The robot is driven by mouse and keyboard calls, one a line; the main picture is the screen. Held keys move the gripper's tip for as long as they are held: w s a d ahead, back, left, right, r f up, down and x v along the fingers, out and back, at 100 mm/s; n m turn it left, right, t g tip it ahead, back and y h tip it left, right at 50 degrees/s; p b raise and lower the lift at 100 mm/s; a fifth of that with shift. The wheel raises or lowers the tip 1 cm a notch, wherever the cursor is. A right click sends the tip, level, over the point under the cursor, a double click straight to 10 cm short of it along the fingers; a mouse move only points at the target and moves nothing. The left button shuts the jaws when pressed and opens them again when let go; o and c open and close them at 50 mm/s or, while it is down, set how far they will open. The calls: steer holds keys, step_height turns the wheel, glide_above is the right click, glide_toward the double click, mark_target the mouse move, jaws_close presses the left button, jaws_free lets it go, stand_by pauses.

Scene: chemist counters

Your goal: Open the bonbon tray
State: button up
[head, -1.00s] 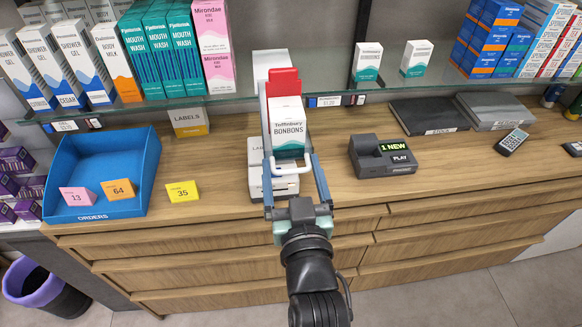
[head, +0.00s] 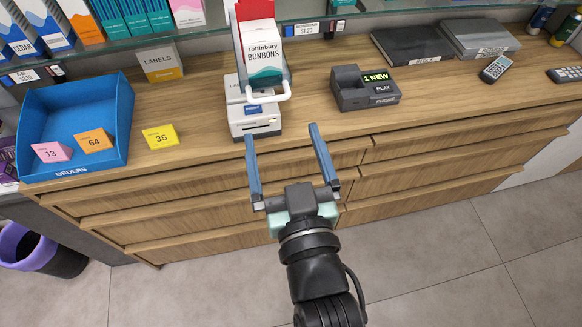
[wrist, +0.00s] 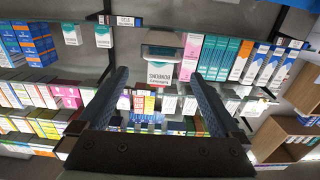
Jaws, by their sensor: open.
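The bonbon tray is a narrow tray with a white looped front handle (head: 268,98). It juts out past the shelf's front edge, above the counter. A white and teal Tollinbury Bonbons box (head: 263,50) stands in it, with a red piece behind. In the wrist view the Bonbons box (wrist: 158,74) shows upside down between my fingers. My gripper (head: 282,132) is open and empty. Its two blue fingers are apart from the handle, on the near side of it, around the counter's front edge in the picture.
A white label printer (head: 255,128) stands on the counter below the tray. A dark phone unit (head: 364,90) is to its right. A blue orders bin (head: 122,130) and a yellow 35 card (head: 160,136) are to its left. The floor (head: 420,260) before the drawers is clear.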

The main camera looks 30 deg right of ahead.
steer(key=shift+v, duration=2.2)
steer(key=w+a+r+n+t+y, duration=0.1)
steer(key=w+a+r+t, duration=0.25)
steer(key=r, duration=0.65)
steer(key=w+a+r+n+t+y, duration=0.15)
steer(key=w+r, duration=0.25)
steer(key=r, duration=0.5)
steer(key=s+a+r+t+y, duration=0.1)
steer(key=a+r+t, duration=0.1)
steer(key=r, duration=0.8)
steer(key=s+a+r+t+y, duration=0.1)
steer(key=a+r, duration=0.4)
steer(key=r, duration=0.5)
steer(key=shift+s+r+n+t, duration=0.4)
steer(key=shift+s+t, duration=0.15)
steer(key=shift+t, duration=0.45)
